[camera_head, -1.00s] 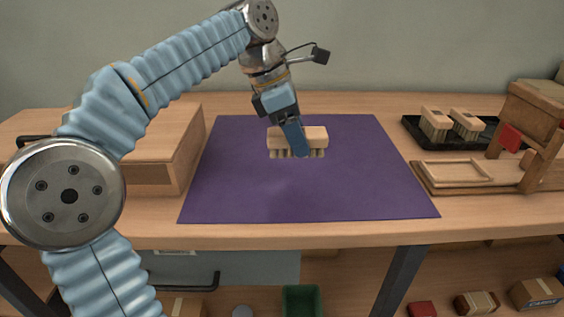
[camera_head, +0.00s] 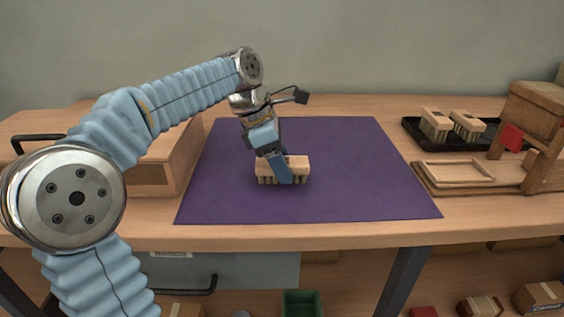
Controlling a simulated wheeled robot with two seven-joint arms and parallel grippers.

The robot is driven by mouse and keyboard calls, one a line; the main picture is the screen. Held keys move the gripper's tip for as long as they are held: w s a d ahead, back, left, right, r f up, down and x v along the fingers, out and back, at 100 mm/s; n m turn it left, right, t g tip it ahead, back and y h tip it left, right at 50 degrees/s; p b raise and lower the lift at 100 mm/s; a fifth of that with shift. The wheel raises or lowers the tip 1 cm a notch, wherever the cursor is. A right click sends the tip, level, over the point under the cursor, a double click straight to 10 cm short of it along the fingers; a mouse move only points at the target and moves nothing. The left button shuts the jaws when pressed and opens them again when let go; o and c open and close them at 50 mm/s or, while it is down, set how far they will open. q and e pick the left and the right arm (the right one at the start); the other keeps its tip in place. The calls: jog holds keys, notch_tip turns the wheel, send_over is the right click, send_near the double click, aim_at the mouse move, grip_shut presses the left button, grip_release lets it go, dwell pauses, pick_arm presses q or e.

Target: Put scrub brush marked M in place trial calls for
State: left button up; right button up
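A wooden scrub brush (camera_head: 298,166) with pale bristles pointing down is on or just above the purple mat (camera_head: 350,185), left of the mat's middle. I cannot make out a letter on it. My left gripper (camera_head: 284,175) comes down over the brush, its blue finger across the near face; it appears shut on the brush, with the far finger hidden. Two more brushes, a left one (camera_head: 435,122) and a right one (camera_head: 467,124), stand in a black tray (camera_head: 413,130) at the right. My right gripper is out of view.
A wooden fixture with a red block (camera_head: 511,138) and a shallow wooden frame (camera_head: 455,172) stand at the right. A wooden box (camera_head: 165,165) stands at the left. The right part of the mat is clear. A green bin (camera_head: 301,303) is below the table.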

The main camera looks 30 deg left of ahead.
pick_arm(q)
jog(key=o, duration=0.4)
jog(key=shift+o, duration=0.2)
jog(key=p+v, duration=0.3)
jog(key=v, duration=0.9)
jog(key=shift+r, duration=0.2)
jog(key=shift+d, duration=0.1)
